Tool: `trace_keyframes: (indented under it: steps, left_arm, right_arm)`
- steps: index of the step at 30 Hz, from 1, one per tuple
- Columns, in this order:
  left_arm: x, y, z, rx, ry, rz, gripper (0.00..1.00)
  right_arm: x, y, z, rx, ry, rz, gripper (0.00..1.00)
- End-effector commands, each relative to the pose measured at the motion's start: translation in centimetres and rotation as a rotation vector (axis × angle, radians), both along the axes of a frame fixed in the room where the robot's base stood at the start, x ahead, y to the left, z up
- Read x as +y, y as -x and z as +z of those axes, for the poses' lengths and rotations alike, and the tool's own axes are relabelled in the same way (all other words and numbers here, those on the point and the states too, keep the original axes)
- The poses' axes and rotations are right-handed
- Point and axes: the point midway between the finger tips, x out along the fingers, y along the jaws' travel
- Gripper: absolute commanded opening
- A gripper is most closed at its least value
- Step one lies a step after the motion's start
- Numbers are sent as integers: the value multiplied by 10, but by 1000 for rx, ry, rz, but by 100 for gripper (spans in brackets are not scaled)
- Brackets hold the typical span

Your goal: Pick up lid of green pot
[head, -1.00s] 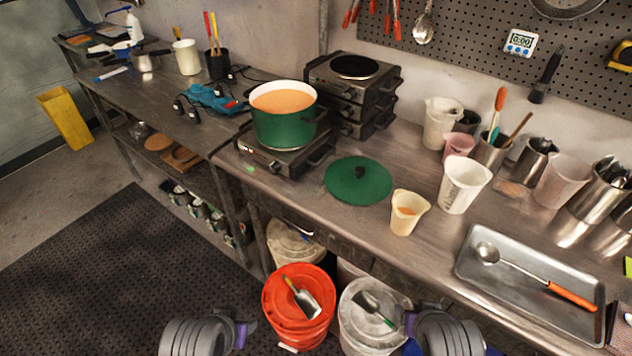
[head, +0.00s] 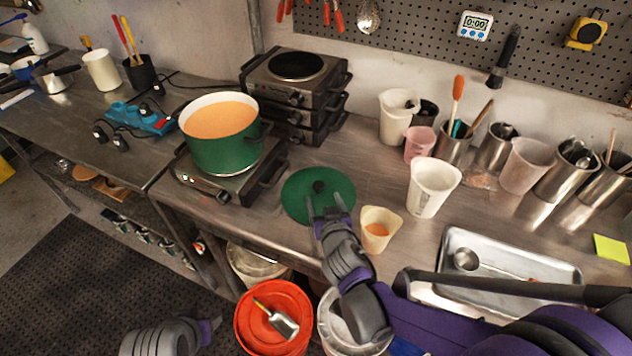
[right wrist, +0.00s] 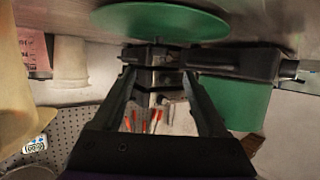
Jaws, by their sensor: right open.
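The green lid (head: 297,207) lies flat on the metal counter, with a small black knob (head: 319,187) in its middle. The green pot (head: 222,152), full of orange liquid, stands uncovered on a hot plate to the left. My right gripper (head: 330,203) is open and empty over the lid's right front part, its fingers either side of the knob's line. I cannot tell whether they touch the lid. In the right wrist view the lid (right wrist: 160,20) shows at the top beyond the spread fingers (right wrist: 160,82). Only part of my left arm shows at the bottom; its jaws are hidden.
A cream beaker with orange liquid (head: 381,228) stands close right of my right gripper. A white jug (head: 432,188) is farther right. Stacked burners (head: 295,92) stand behind the lid. An orange bucket (head: 272,318) is below the counter's front edge.

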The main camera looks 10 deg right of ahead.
Motion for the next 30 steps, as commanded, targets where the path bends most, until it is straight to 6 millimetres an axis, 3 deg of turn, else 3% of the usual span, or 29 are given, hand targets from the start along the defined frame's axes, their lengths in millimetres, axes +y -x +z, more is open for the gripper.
trace_keyframes:
  steps: [6, 14, 22, 30]
  left_arm:
    - [0, 2, -5, 3, 0, 0, 50]
    - [0, 2, -6, 4, 0, 0, 50]
    - [0, 2, -5, 3, 0, 0, 50]
    - [0, 2, -5, 3, 0, 0, 50]
  right_arm:
    - [-1, -33, -13, 1, 2, -2, 76]
    - [-2, -52, -21, 1, 2, -2, 76]
    - [-4, -87, -35, 1, 2, -2, 76]
    - [-4, -96, -38, 1, 0, -1, 76]
